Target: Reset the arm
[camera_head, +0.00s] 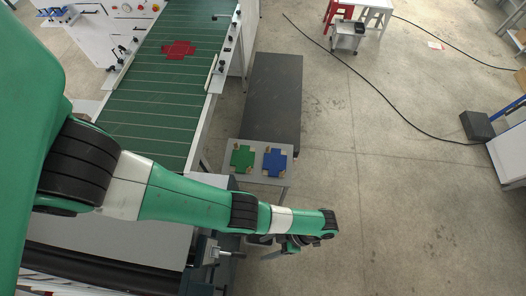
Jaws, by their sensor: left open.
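My green left arm reaches in from the left across the lower part of the head view. Its wrist ends to the right of the machine's lower end, and my left gripper (273,253) shows small below it. The gripper is open and I see nothing held in it, though the wrist partly hides its fingers. My right gripper is not in view.
A red blank (178,49) lies on the green conveyor (155,110).

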